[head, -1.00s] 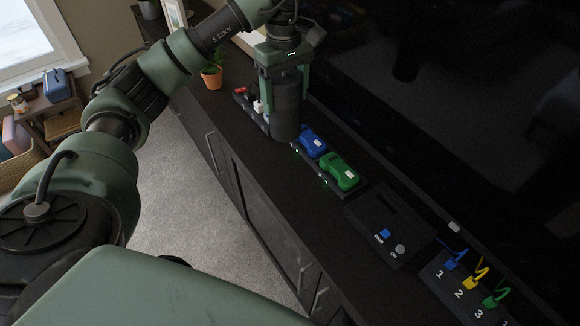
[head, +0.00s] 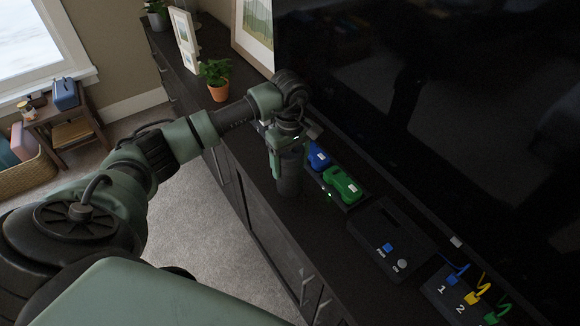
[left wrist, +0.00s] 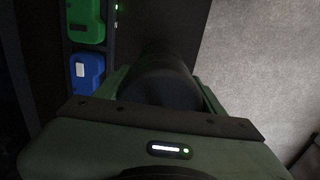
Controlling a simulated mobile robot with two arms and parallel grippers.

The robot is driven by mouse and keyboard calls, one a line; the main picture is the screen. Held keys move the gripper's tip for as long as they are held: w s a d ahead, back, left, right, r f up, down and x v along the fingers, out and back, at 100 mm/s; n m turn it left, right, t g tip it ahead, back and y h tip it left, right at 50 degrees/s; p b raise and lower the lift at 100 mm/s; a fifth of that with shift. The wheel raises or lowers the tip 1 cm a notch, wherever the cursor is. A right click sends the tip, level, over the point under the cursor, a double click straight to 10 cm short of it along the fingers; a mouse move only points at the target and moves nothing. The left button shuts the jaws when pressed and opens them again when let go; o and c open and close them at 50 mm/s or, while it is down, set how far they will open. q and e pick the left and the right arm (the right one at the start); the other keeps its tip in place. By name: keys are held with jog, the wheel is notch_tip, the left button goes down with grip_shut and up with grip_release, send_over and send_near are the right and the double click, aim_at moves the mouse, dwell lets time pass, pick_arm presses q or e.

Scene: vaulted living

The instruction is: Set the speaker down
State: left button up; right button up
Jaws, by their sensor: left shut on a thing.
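The speaker is a dark, upright cylinder (head: 290,182) in the head view, close to the front edge of the black cabinet top (head: 334,231). My left gripper (head: 287,157) is shut around its upper part. In the left wrist view the speaker (left wrist: 160,77) sits between the two green fingers. I cannot tell for sure whether its base touches the cabinet top. My right gripper is not in view.
A black box (head: 390,240) with a blue button stands nearer me. A potted plant (head: 219,88) stands farther off. A large dark screen (head: 430,110) rises behind.

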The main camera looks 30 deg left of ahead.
pick_arm(q)
notch_tip(320, 180, down, 2)
jog(key=shift+f, duration=0.1)
jog(key=shift+f, duration=0.15)
jog(key=o, duration=1.9)
